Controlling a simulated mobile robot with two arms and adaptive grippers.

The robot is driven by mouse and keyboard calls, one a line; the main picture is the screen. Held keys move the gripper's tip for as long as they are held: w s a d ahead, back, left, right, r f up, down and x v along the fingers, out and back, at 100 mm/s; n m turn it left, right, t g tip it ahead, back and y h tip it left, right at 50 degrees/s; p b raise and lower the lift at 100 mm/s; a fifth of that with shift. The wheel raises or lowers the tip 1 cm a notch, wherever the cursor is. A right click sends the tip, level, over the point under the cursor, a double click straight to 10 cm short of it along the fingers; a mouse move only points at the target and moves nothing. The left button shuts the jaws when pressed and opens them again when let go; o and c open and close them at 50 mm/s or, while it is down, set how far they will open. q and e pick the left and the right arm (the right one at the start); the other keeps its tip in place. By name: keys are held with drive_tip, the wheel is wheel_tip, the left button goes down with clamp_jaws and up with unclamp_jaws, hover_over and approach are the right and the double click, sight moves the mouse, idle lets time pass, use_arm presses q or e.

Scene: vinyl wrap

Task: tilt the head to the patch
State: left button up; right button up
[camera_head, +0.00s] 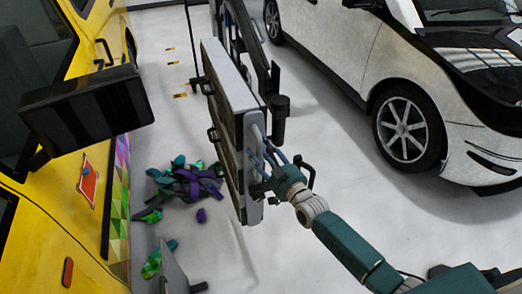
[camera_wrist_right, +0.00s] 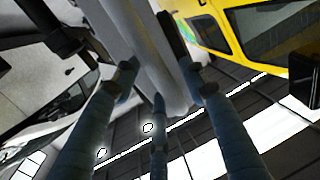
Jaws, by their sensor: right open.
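A grey panel-shaped head (camera_head: 229,85) hangs upright on a dark stand in the middle of the head view, its broad face turned toward the yellow van. My right gripper (camera_head: 267,166) is open, with its fingers at the panel's lower right edge. In the right wrist view, the fingers (camera_wrist_right: 160,88) spread around the panel's grey end (camera_wrist_right: 150,45); contact is unclear. A red patch with a pale mark (camera_head: 88,179) is on the van's side. A multicoloured triangle pattern (camera_head: 119,205) is beside it. My left gripper is not in view.
The yellow van (camera_head: 85,60) with its black mirror (camera_head: 87,108) stands at left. A white car (camera_head: 350,50) stands at right. Purple and green scraps (camera_head: 186,183) lie on the floor between them. Floor right of the panel is clear.

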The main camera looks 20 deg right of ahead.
clamp_jaws()
drive_tip(key=shift+a+r+n+p, duration=0.15)
drive_tip(key=shift+a+n+p, duration=0.15)
drive_tip(key=shift+a+p, duration=0.3)
drive_tip(key=shift+a, duration=0.3)
unclamp_jaws()
drive_tip(key=shift+d, duration=0.1)
drive_tip(key=v, duration=1.2)
